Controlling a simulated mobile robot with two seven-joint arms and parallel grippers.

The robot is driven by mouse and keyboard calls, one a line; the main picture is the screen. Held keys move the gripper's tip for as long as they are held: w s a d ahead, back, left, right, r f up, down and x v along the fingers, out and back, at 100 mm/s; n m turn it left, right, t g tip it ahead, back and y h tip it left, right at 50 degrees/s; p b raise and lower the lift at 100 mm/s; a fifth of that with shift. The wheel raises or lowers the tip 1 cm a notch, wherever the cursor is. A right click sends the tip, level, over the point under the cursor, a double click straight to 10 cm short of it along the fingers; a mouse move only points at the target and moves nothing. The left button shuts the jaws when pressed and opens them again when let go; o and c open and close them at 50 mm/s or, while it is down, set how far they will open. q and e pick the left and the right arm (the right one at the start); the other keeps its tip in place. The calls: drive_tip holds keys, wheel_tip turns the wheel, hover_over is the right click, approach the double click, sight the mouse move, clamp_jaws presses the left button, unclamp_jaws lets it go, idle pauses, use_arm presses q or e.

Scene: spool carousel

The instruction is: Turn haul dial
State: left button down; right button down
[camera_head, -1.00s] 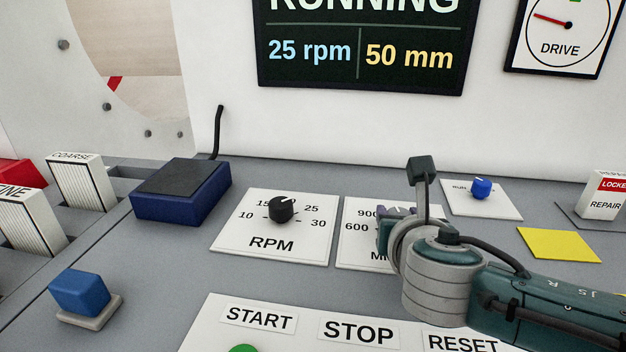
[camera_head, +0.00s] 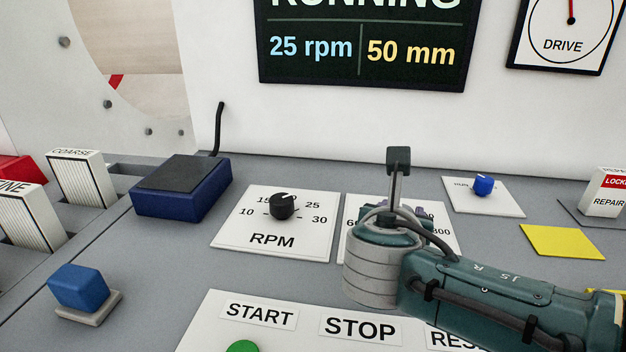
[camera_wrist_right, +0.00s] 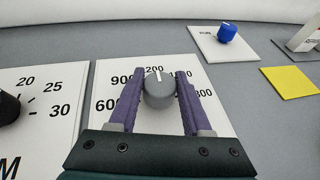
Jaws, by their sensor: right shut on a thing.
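In the right wrist view a grey dial (camera_wrist_right: 159,92) with a white pointer mark stands on a white plate (camera_wrist_right: 105,118) numbered 600, 900, 1200 and more. My right gripper (camera_wrist_right: 160,80) has its purple fingers on both sides of this dial and is shut on it. The pointer is turned up, roughly toward 1200. In the head view my right wrist hides the dial and much of its plate (camera_head: 445,240). A black RPM dial (camera_head: 282,206) sits on the plate to the left, its pointer near the top. My left gripper is not in view.
A small blue knob (camera_head: 484,185) and a yellow square (camera_head: 562,242) lie right of the dial. A blue box (camera_head: 180,190) stands at the left. START and STOP labels (camera_head: 360,330) are in front. The screen (camera_head: 365,45) reads 25 rpm, 50 mm.

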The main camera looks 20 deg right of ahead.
drive_tip(key=shift+c, duration=1.7)
unclamp_jaws()
drive_tip(key=p+v, duration=0.2)
drive_tip(key=v, duration=0.8)
drive_tip(key=shift+p, duration=0.35)
